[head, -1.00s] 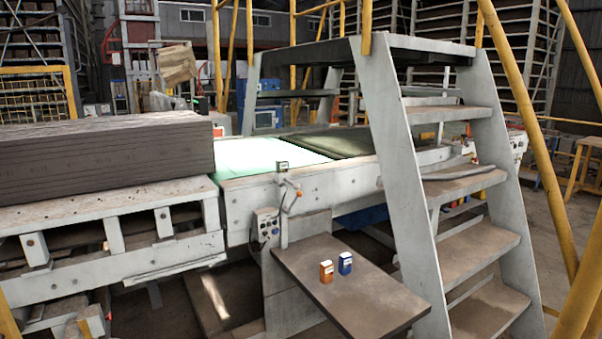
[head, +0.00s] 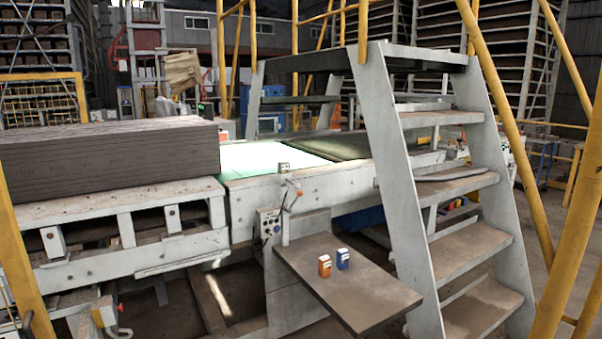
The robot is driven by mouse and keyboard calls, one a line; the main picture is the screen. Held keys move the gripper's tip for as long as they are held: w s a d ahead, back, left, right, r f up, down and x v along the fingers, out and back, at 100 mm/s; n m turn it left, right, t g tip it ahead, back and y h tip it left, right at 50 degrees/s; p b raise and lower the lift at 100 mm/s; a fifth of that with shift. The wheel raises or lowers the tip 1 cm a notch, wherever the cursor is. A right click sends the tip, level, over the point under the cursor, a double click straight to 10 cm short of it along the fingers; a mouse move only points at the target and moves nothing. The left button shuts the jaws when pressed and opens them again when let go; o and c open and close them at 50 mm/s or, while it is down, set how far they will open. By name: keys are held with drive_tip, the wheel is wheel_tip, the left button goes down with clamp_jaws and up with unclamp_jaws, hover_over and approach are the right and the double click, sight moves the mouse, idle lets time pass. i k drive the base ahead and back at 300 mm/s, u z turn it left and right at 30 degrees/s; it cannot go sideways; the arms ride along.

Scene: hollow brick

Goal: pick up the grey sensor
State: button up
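A small grey box with a darker face (head: 284,168), which looks like the grey sensor, sits on the near edge of the pale conveyor frame (head: 262,193). It is small in the head view, so its details are unclear. It stands just above a lever with a red knob and a grey control box. My gripper is not in view.
Metal steps (head: 470,245) with yellow rails stand at right. A stack of dark boards (head: 105,150) lies at left.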

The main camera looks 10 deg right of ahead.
sight(283, 167)
drive_tip(key=u, duration=0.15)
drive_tip(key=i, duration=0.95)
drive_tip(key=u, duration=0.45)
drive_tip(key=i, duration=0.95)
drive_tip(key=z, duration=0.05)
